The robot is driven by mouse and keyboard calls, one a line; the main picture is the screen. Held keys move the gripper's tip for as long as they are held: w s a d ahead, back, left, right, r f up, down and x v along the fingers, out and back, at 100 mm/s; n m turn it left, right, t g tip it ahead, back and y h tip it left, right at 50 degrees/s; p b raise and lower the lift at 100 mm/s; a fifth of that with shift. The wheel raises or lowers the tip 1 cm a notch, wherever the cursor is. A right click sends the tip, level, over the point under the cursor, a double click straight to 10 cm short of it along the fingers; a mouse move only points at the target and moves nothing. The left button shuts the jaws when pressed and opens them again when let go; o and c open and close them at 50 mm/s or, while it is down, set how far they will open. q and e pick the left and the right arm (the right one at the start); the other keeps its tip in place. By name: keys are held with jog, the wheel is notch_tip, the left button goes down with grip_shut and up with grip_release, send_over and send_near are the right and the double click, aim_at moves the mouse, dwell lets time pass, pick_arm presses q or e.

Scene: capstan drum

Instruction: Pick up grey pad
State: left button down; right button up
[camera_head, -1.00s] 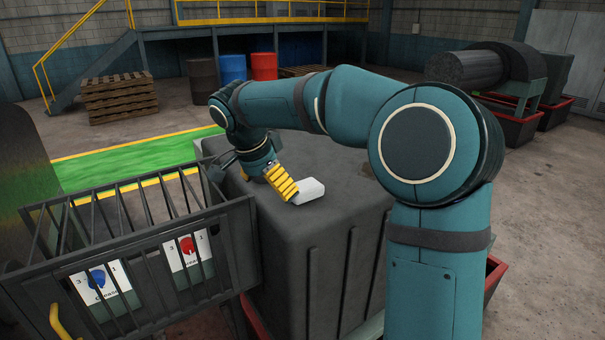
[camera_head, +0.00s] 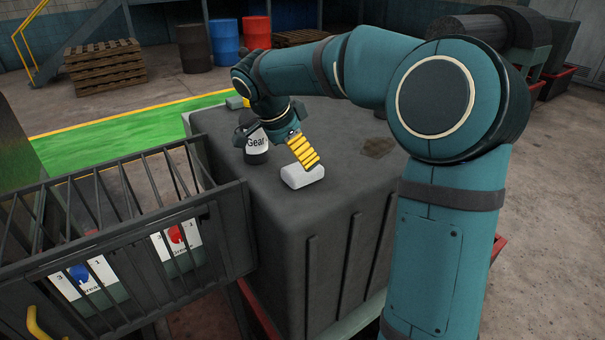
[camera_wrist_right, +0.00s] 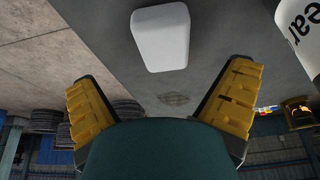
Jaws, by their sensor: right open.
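The grey pad (camera_head: 302,177) is a pale, almost white rounded block lying flat on top of a large dark grey box (camera_head: 290,215). It also shows in the right wrist view (camera_wrist_right: 160,38), ahead of and between the fingers. My right gripper (camera_head: 312,163) is just above the pad with its yellow-padded fingers pointing down. In the right wrist view my right gripper (camera_wrist_right: 162,78) is spread wide and empty. From the head view I cannot tell whether a finger touches the pad. My left gripper is not in view.
A brown stain-like patch (camera_head: 378,147) lies on the box top. A barred metal basket (camera_head: 125,225) adjoins the box at left.

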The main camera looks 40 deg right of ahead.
aim_at(301, 167)
jog(key=x, duration=0.5)
jog(key=shift+w+d+f, duration=0.1)
jog(key=shift+w+d, duration=0.15)
jog(key=shift+w, duration=0.05)
jog(key=shift+f, duration=0.15)
jog(key=shift+f+b, duration=0.25)
jog(key=shift+b, duration=0.05)
dwell(0.3)
jog(key=c, duration=1.2)
